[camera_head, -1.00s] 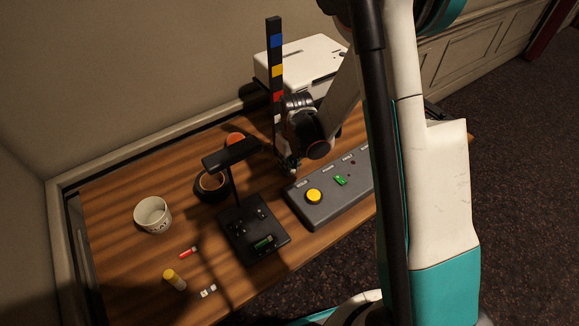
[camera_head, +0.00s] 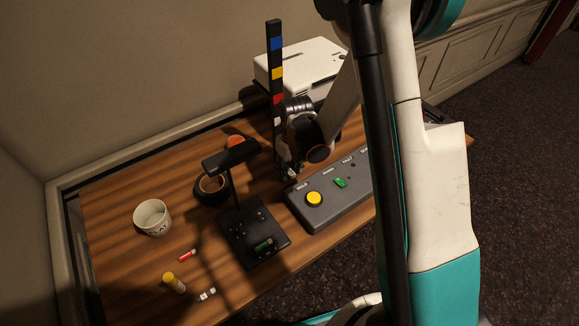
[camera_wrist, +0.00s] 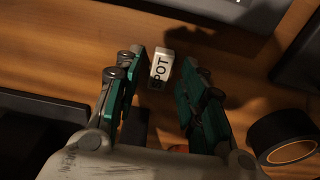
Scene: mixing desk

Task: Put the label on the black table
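A small white block marked SPOT, the label (camera_wrist: 161,68), lies on the wooden desk in the wrist view. My gripper (camera_wrist: 163,82) is open around it: the two green-padded fingers stand on either side. A gap shows on the right; I cannot tell whether the left finger touches it. In the head view my gripper (camera_head: 288,170) is low over the desk, behind the grey button console, and the label cannot be made out there. A black platform (camera_head: 240,232) with an upright post and arm, probably the black table, stands on the desk left of the console.
The grey console (camera_head: 330,205) has a yellow button. A white cup (camera_head: 153,218), red tube (camera_head: 188,255) and yellow-capped bottle (camera_head: 173,282) are at left.

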